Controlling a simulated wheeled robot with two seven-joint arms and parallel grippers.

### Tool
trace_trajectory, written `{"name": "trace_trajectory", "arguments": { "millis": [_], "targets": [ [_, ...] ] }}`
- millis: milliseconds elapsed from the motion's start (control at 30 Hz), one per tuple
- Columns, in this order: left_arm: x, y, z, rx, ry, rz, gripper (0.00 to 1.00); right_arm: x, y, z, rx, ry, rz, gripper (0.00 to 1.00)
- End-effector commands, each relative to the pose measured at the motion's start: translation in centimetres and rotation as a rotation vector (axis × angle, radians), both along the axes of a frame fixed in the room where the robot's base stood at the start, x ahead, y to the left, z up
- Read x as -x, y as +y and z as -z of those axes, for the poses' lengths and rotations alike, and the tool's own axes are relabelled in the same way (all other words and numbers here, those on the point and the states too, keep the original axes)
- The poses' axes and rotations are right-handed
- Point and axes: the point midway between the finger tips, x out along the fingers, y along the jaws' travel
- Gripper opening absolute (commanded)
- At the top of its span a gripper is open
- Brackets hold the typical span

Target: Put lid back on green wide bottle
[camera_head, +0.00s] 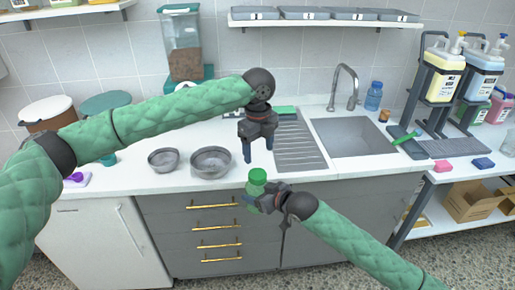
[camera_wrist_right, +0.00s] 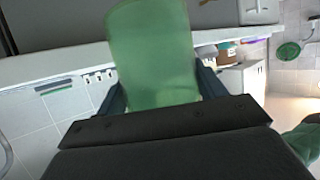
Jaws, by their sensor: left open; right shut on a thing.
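The green wide bottle (camera_head: 256,188) is held by my right gripper (camera_head: 252,201) in front of the counter edge, and looks roughly upright. Its translucent green body also fills the space between the fingers in the right wrist view (camera_wrist_right: 153,60). A brighter green round piece that looks like the lid (camera_head: 257,175) is at the bottle's top; I cannot tell how firmly it sits. My left gripper (camera_head: 258,156) is open and empty, fingers pointing down, a little above the bottle and apart from it.
Two grey bowls (camera_head: 211,162) (camera_head: 163,160) stand on the white counter (camera_head: 130,181) to the left. A sink (camera_head: 352,137) with a ribbed drainboard is to the right. A blue bottle (camera_head: 374,96) stands behind the sink. Pump bottles (camera_head: 442,72) stand on a rack at the far right.

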Motion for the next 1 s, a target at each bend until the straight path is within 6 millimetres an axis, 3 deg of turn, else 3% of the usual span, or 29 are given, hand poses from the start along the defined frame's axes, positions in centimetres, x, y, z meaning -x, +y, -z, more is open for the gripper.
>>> {"name": "trace_trajectory", "arguments": {
  "millis": [1000],
  "targets": [
    [0.21, 0.29, -0.12, -0.014, 0.021, -1.439, 0.69, 0.00, 0.00, -0.04, -0.001, -0.001, 0.000, 0.06]
  ]
}}
